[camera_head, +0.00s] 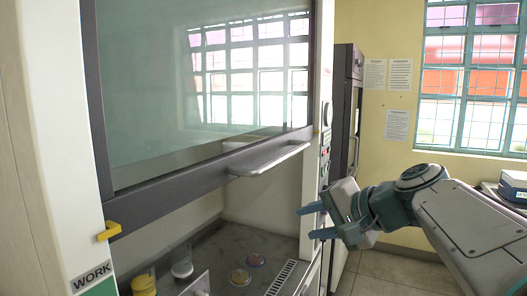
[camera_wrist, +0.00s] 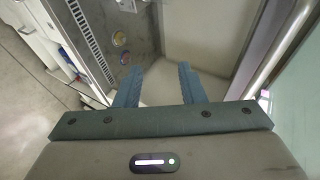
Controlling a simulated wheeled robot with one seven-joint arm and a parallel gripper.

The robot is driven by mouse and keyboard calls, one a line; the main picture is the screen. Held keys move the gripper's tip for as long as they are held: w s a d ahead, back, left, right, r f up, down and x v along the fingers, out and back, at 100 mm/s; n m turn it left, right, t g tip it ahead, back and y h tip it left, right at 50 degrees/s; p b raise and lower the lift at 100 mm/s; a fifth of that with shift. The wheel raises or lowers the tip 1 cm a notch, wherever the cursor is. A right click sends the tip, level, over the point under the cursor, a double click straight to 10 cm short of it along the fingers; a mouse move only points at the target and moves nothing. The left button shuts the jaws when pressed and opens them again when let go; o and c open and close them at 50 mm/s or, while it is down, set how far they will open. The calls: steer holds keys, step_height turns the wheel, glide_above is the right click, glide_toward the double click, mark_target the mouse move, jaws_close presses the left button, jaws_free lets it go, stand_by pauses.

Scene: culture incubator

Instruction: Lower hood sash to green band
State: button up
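The hood sash (camera_head: 210,80) is a glass pane in a dark frame, and it stands raised with the hood opening below it. A grey bar handle (camera_head: 268,158) juts from the sash's lower rail. A yellow pointer (camera_head: 109,231) sits at the left end of that rail, well above a green band (camera_head: 100,288) under a "WORK" label (camera_head: 91,275) on the left post. My gripper (camera_head: 312,222) is open and empty, right of and below the handle, not touching it. In the wrist view its two fingers (camera_wrist: 158,85) are spread apart with nothing between them.
Inside the hood are a yellow container (camera_head: 144,283), a clear vessel (camera_head: 181,264), small round dishes (camera_head: 256,260) and a slotted vent (camera_head: 281,279). A dark cabinet (camera_head: 347,110) stands behind my gripper. A window and posted papers are on the back wall.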

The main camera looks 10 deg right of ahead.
mark_target(290, 156)
steer(key=w+d+r+m+t+y, duration=0.15)
steer(key=d+r+t, duration=0.3)
steer(key=r, duration=0.75)
steer(key=shift+g, duration=0.25)
steer(key=p+x, duration=0.4)
steer(key=x, duration=1)
steer(key=shift+w+d+f, duration=0.1)
steer(key=shift+d+f, duration=0.05)
steer(key=shift+d, duration=0.1)
jaws_close()
